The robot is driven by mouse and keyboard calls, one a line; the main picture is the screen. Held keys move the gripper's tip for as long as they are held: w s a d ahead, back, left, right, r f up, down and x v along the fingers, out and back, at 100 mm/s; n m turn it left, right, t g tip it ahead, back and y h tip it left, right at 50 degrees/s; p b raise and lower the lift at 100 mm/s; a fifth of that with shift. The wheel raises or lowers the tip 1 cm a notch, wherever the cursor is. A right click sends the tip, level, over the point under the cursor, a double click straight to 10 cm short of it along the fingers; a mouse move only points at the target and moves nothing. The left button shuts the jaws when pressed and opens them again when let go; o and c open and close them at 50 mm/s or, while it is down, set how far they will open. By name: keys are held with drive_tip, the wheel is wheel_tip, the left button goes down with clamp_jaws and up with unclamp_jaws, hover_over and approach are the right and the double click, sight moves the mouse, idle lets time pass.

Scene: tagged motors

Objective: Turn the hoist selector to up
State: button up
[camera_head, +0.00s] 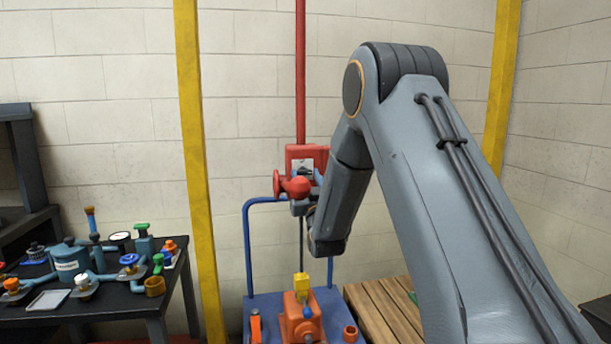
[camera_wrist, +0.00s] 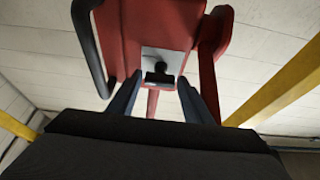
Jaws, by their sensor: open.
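The hoist selector is a black knob (camera_wrist: 158,72) on a pale plate on the front of a red box (camera_wrist: 135,30) in the wrist view. In the head view the red box (camera_head: 293,152) is fixed to a red post, and its pale plate (camera_head: 307,165) is partly covered. My gripper (camera_wrist: 160,80) is open, with one blue-grey finger on each side of the knob. I cannot tell whether the fingers touch it. Any position markings are too small to read.
A red rounded part (camera_head: 293,187) sticks out in front of the box. A blue cart (camera_head: 264,303) with an orange motor (camera_head: 302,318) stands below. A dark table (camera_head: 110,300) with several fittings is at left, a wooden pallet (camera_head: 380,315) at right. Yellow posts (camera_head: 195,150) flank the area.

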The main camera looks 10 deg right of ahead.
drive_tip(key=shift+w+r, duration=0.1)
drive_tip(key=shift+w, duration=0.15)
drive_tip(key=c, duration=0.8)
